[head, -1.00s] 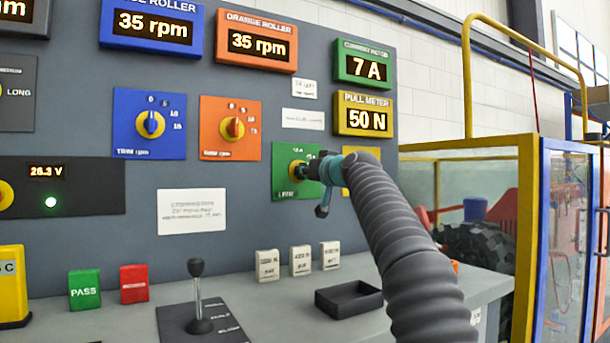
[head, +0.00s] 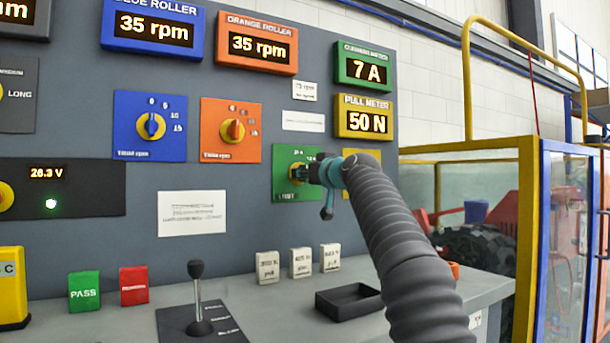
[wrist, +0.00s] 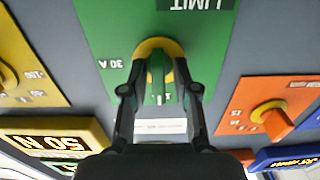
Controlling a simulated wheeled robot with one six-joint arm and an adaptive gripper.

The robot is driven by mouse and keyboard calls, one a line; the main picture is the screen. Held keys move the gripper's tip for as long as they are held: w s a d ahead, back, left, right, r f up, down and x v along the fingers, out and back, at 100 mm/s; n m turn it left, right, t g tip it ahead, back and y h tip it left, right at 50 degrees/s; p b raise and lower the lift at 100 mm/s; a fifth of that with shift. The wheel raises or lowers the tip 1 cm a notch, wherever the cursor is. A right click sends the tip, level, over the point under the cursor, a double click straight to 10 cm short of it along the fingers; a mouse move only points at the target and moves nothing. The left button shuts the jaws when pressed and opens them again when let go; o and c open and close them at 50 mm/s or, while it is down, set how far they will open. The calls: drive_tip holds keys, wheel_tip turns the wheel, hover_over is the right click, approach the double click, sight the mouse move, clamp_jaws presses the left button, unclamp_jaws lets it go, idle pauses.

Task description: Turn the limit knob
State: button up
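The limit knob (wrist: 157,72) has a green grip on a yellow disc and sits on a green plate (wrist: 103,30) marked LIMIT and 30 A. In the head view the green plate (head: 284,190) is on the panel, and my gripper hides much of the knob. My gripper (wrist: 159,70) is at the knob with one finger on each side of its grip. In the wrist view the fingers stand apart, with narrow gaps beside the grip; contact is not clear. In the head view my gripper (head: 310,172) reaches the plate from the right.
An orange knob plate (head: 230,150) and a blue one (head: 150,145) are to the left. A yellow plate (head: 366,158) is partly behind my wrist. The current meter (head: 364,66) reads 7 A. A black tray (head: 348,302) and a lever (head: 198,300) are on the desk below.

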drive_tip(key=shift+s+d, duration=0.1)
idle(0.3)
drive_tip(key=v, duration=1.1)
drive_tip(key=shift+s+d, duration=0.2)
drive_tip(key=shift+s, duration=0.05)
drive_tip(key=shift+s+a, duration=0.1)
